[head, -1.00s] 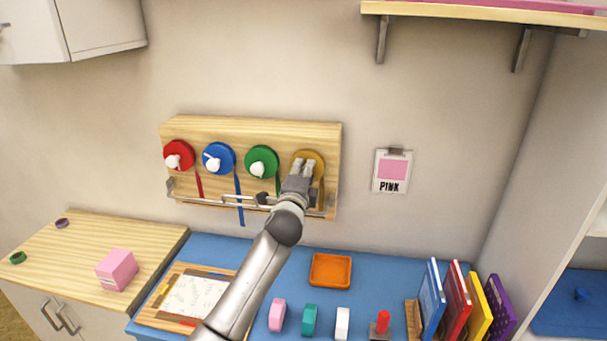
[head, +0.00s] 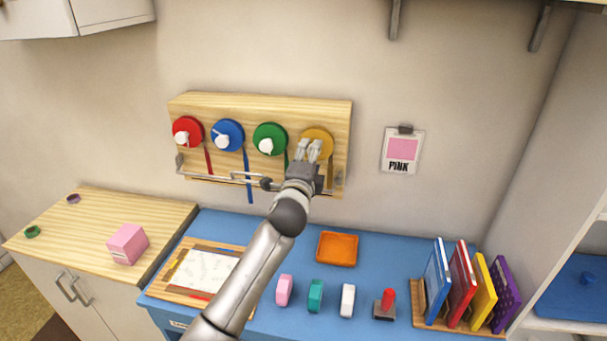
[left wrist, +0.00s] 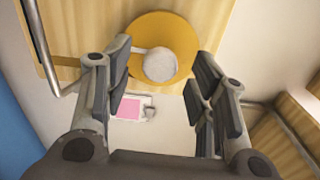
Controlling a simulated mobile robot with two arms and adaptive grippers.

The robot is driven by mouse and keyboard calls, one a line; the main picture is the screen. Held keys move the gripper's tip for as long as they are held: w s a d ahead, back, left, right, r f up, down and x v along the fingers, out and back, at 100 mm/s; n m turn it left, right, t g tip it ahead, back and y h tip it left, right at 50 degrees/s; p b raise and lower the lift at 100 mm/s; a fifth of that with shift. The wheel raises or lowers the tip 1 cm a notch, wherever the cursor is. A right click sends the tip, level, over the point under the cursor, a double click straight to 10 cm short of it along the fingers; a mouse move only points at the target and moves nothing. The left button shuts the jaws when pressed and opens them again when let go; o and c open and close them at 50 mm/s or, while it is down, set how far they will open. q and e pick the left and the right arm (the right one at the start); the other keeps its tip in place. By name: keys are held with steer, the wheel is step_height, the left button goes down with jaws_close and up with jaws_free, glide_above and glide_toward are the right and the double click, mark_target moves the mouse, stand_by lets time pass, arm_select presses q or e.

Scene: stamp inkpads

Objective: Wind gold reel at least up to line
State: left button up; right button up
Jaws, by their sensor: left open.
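The gold reel (head: 318,134) is the rightmost of the reels on the wooden wall board (head: 228,104). My left gripper (head: 309,148) is in front of it, covering its lower part. In the left wrist view the gold reel (left wrist: 184,27) shows as a gold disc with a pale crank and a round knob (left wrist: 161,64). My left gripper (left wrist: 164,66) is open, its fingers on either side of the knob with gaps between. My right gripper is not in view.
Red (head: 187,126), blue (head: 231,127) and green (head: 274,134) reels sit to the left. A metal rail (head: 215,178) runs along the board's lower front. A pink card (head: 403,150) hangs to the right. Below, the blue desk (head: 390,258) holds an orange tray (head: 337,235), stamps and books.

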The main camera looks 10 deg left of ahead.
arm_select(q)
steer(key=s, duration=0.8)
steer(key=shift+s+a, duration=0.15)
steer(key=shift+s, duration=0.05)
